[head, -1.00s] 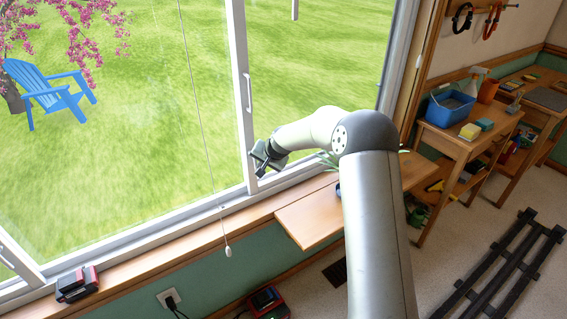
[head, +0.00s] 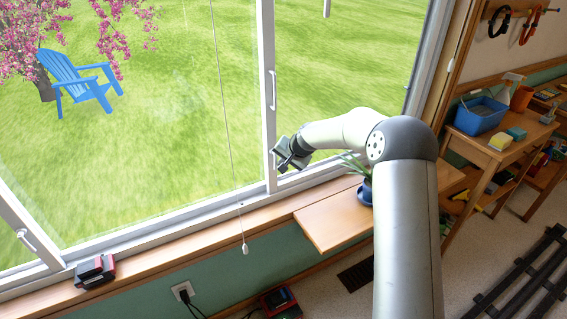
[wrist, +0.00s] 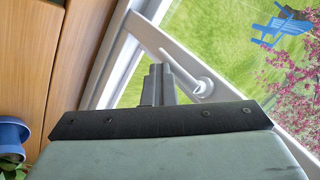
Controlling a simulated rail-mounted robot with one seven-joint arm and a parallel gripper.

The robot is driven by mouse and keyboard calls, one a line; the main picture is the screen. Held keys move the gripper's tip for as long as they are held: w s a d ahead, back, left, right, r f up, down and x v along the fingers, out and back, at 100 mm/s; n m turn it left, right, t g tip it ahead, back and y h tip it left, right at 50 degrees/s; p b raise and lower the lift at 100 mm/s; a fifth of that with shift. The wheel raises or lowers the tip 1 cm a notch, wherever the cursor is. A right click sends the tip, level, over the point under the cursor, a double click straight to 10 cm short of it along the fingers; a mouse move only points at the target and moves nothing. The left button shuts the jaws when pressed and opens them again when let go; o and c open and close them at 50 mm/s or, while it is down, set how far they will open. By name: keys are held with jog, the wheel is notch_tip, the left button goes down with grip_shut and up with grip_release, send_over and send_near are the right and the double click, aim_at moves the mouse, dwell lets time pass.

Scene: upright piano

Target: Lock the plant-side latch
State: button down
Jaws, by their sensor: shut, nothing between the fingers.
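My gripper (head: 290,158) is at the lower end of the window's middle upright (head: 266,100), just above the sill. Its fingers are shut and empty, and they show in the wrist view (wrist: 158,85). A white lever-like fitting (wrist: 192,76) on the white frame lies just beyond and right of the fingertips there. I cannot tell whether it is the plant-side latch or a pull handle, nor whether the fingers touch it. In the head view a white handle (head: 273,90) is higher on the upright. The potted plant (head: 366,190) stands on the wooden shelf right of my gripper, partly hidden by my arm.
The wooden shelf (head: 325,222) juts from the sill. A blind cord (head: 245,249) hangs left of my gripper. A red and black object (head: 95,271) sits on the sill at the left. A workbench with a blue bin (head: 480,115) stands at the right.

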jog(key=s+d+r+b, duration=0.2)
jog(key=s+d+r, duration=0.5)
jog(key=r, duration=0.1)
jog(key=s+d+r+n+g+h+p, duration=0.1)
jog(key=s+d+r+g+p, duration=0.1)
jog(key=s, duration=1.1)
jog(key=s+d+r+n+g+h+p, duration=0.1)
jog(key=s+d+r+n+p, duration=0.1)
jog(key=s, duration=1.2)
jog(key=s+d+r+n+g+h+p, duration=0.2)
jog(key=s+r+p, duration=0.2)
jog(key=s, duration=0.9)
jog(key=shift+s+d+g+p, duration=0.15)
jog(key=shift+s+g+p, duration=0.15)
jog(key=shift+s+p, duration=0.15)
